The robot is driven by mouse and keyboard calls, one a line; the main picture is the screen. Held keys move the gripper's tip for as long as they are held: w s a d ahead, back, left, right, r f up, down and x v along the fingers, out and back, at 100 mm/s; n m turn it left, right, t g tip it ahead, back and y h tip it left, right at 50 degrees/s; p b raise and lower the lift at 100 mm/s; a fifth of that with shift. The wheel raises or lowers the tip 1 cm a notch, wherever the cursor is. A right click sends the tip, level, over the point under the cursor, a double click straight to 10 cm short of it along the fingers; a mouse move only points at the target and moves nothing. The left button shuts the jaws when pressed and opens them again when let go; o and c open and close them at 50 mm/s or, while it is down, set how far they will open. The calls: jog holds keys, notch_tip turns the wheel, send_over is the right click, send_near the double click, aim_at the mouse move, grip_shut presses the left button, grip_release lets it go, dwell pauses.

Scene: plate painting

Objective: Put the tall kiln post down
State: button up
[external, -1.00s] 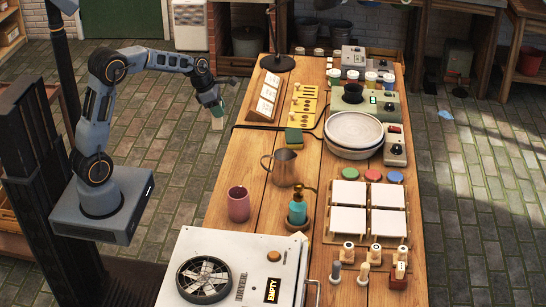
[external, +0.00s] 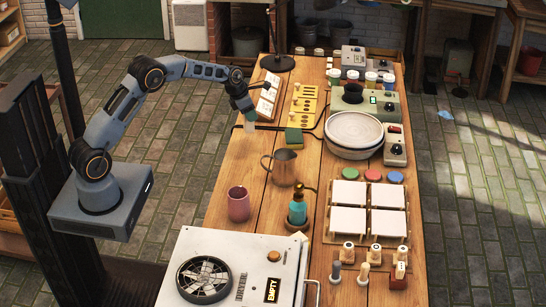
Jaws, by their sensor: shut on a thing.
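My gripper (external: 247,113) is over the left side of the wooden table (external: 235,180), near the tile rack. It is shut on a small pale post (external: 250,125), the kiln post, which hangs below the jaws and looks roughly upright. The fingers and arm hide its upper part. I cannot tell whether its lower end touches the tabletop.
A white tile rack (external: 264,98) stands just behind and right of my gripper. A yellow tool board (external: 303,105) and a green-and-yellow sponge (external: 294,138) lie to the right. A copper pitcher (external: 286,168) stands nearer the camera. Bare wood lies left of the pitcher.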

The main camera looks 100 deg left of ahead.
jog(key=shift+s+a+p+x, duration=0.1)
jog(key=shift+a+p+x, duration=0.1)
jog(key=shift+x, duration=1.15)
jog(key=shift+s+a+p+x, duration=0.1)
jog(key=shift+s+p+x, duration=0.05)
jog(key=shift+x, duration=1.25)
jog(key=shift+f, duration=0.15)
jog(key=o, duration=1)
jog(key=shift+f, duration=0.1)
jog(key=shift+o, duration=0.2)
